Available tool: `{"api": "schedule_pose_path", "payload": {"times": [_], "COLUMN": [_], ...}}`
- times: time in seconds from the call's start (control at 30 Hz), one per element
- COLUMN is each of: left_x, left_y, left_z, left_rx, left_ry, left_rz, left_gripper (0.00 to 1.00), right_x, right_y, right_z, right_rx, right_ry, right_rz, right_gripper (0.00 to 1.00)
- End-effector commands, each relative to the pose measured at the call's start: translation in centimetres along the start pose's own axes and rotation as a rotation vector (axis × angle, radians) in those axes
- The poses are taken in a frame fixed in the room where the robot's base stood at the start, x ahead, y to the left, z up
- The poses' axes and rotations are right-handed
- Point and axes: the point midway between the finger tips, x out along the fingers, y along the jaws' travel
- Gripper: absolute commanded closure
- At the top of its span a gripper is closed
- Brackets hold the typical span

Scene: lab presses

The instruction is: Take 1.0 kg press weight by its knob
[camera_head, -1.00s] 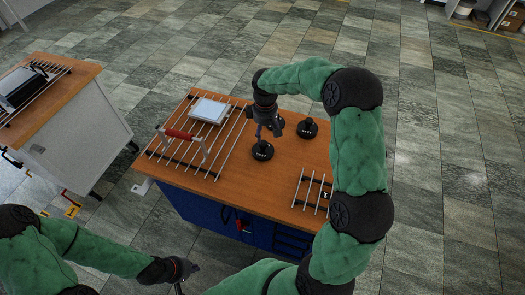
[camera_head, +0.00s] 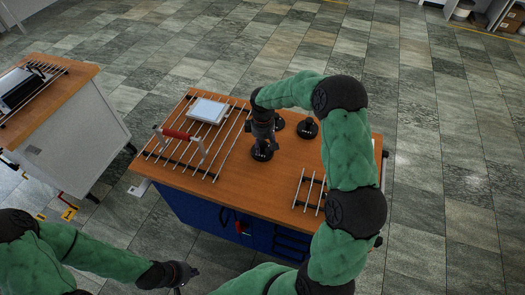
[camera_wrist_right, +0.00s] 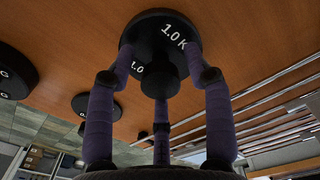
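The black 1.0 kg press weight (camera_head: 262,153) stands on the wooden tabletop. In the right wrist view its disc (camera_wrist_right: 172,30) shows a white "1.0 K" mark, with the dark knob (camera_wrist_right: 160,85) in front. My right gripper (camera_head: 263,141) points down over this weight. In the right wrist view its purple fingers (camera_wrist_right: 160,75) are spread around the knob; I see gaps at the sides, and no clear contact. My left gripper (camera_head: 180,281) hangs low at the front, away from the table, too small to read.
Other black weights stand close behind, one to the right (camera_head: 307,128) and one partly hidden by my arm (camera_head: 279,123). A metal rack (camera_head: 170,160) with a red handle (camera_head: 180,134) and a white plate (camera_head: 208,110) is at left. A small rack (camera_head: 307,190) stands at right.

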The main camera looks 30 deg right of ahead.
Motion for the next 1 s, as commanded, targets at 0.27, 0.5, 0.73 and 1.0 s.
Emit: {"api": "schedule_pose_path", "payload": {"times": [0.27,0.5,0.73,1.0], "left_x": [0.0,-0.1,-0.6,-1.8], "left_y": [0.0,0.0,0.2,0.6], "left_z": [0.0,0.0,0.0,0.1], "left_rx": [0.000,0.000,0.000,0.000], "left_ry": [0.000,0.000,0.000,0.000], "left_rz": [0.000,0.000,0.000,0.000], "left_gripper": [1.00,1.00,1.00,1.00], "right_x": [-0.2,-0.3,-2.4,-6.8], "right_y": [0.1,0.1,0.2,-1.6], "right_z": [-0.1,-0.1,-0.2,1.9], "right_rx": [0.001,0.001,0.001,0.001], "right_ry": [0.003,0.002,0.006,0.006], "right_rz": [0.003,0.002,0.004,0.005], "right_gripper": [1.00,1.00,1.00,1.00]}}
